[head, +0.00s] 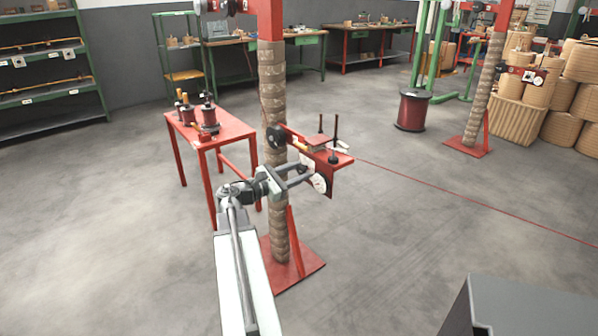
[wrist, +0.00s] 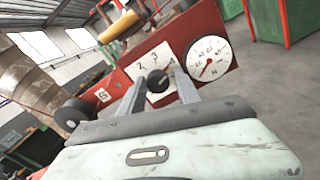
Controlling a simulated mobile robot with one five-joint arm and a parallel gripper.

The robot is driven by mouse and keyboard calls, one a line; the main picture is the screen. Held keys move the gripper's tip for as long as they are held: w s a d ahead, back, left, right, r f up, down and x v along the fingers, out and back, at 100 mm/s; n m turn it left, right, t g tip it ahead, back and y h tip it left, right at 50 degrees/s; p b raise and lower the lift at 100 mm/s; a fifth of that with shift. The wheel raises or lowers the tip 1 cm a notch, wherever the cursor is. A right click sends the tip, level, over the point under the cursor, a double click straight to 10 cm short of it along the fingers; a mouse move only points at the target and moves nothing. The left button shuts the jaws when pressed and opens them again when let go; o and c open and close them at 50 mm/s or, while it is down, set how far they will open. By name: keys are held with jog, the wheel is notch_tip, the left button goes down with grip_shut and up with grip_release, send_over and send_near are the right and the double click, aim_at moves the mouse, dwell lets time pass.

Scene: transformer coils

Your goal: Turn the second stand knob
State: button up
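A red stand plate with a white dial card (wrist: 150,62) fills the middle of the wrist view. A round black knob (wrist: 157,82) sits on the card, below printed numbers. My gripper (wrist: 158,80) is open, with one finger on each side of the knob and a small gap showing beside it. Whether the fingertips touch the knob cannot be told. In the head view my gripper (head: 306,172) reaches to the red bracket (head: 330,180) on the near stand's wrapped column (head: 273,130). The knob is hidden there by the fingers.
A round white gauge (wrist: 208,58) is right of the card. A red table (head: 222,130) with coils stands left of the column. A second wrapped column (head: 485,90) stands at the back right. A red line crosses the clear floor. A grey box (head: 520,310) is at front right.

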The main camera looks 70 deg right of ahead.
jog(key=shift+w, duration=0.1)
jog(key=v, duration=0.7)
jog(key=shift+a, duration=0.35)
jog(key=shift+w, duration=0.15)
